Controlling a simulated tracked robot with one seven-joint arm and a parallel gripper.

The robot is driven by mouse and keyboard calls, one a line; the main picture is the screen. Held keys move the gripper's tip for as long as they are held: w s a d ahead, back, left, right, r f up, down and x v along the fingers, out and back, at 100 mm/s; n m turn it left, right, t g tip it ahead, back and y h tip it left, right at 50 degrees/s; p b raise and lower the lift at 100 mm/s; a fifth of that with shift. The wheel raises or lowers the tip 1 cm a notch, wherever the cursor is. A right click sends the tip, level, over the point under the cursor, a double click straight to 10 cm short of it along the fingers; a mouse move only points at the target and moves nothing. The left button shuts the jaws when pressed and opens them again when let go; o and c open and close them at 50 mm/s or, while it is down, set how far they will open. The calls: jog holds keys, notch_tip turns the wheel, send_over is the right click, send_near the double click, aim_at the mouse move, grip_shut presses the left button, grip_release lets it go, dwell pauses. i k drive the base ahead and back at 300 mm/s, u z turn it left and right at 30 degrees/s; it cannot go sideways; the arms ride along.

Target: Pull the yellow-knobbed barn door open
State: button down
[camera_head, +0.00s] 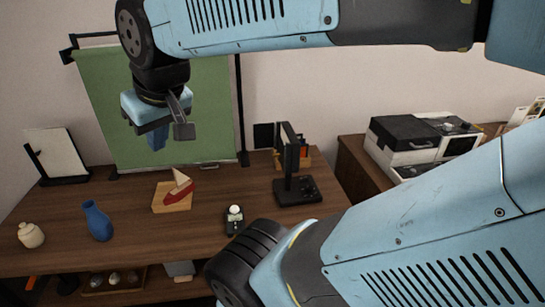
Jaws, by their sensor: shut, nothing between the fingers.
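My gripper (158,140) hangs from my blue arm at the upper left, pointing down, in front of a green backdrop. It is shut and holds nothing. It is above the wooden table and apart from the objects on it. I cannot make out a barn door or a yellow knob with certainty. A small brown and orange item (304,157) stands at the back right of the table, mostly hidden behind a black screen on a stand (290,160). I cannot tell what it is.
The wooden table (130,215) holds a blue vase (97,221), a cream jar (31,235), a toy sailboat on a board (174,193) and a small dark device (235,218). A black-and-white machine (415,140) sits on a side cabinet. My arm covers the lower right.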

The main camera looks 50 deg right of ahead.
aim_at(282, 148)
jog(key=z, duration=3.9)
jog(key=k, duration=0.1)
jog(key=u, duration=2.3)
